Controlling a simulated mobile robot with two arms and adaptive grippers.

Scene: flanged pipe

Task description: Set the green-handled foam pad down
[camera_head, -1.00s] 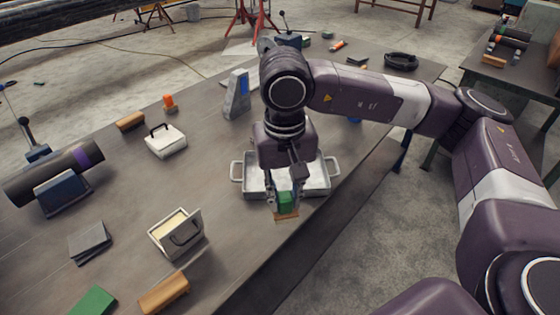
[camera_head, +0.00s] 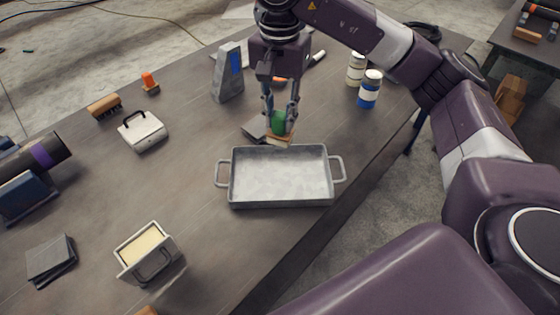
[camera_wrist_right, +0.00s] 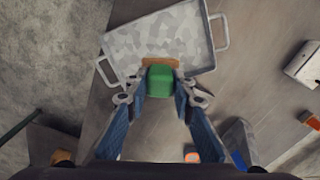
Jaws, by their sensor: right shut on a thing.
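The foam pad has a green handle (camera_head: 278,123) and a tan foam underside (camera_head: 279,139). My right gripper (camera_head: 280,117) is shut on the green handle, fingers pointing down, with the pad at the far edge of the metal tray (camera_head: 233,200) in the head view. I cannot tell whether the pad touches the table. In the right wrist view the green handle (camera_wrist_right: 160,81) sits between the fingertips, with a strip of tan foam (camera_wrist_right: 160,62) beyond it and the tray (camera_wrist_right: 208,40) past that. My left gripper is not in view.
A dark grey block (camera_head: 254,128) lies just left of the pad. A grey wedge stand (camera_head: 229,72) stands behind left. White (camera_head: 356,70) and blue (camera_head: 368,92) bottles stand to the right. A cream-filled box (camera_head: 145,254) is front left.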

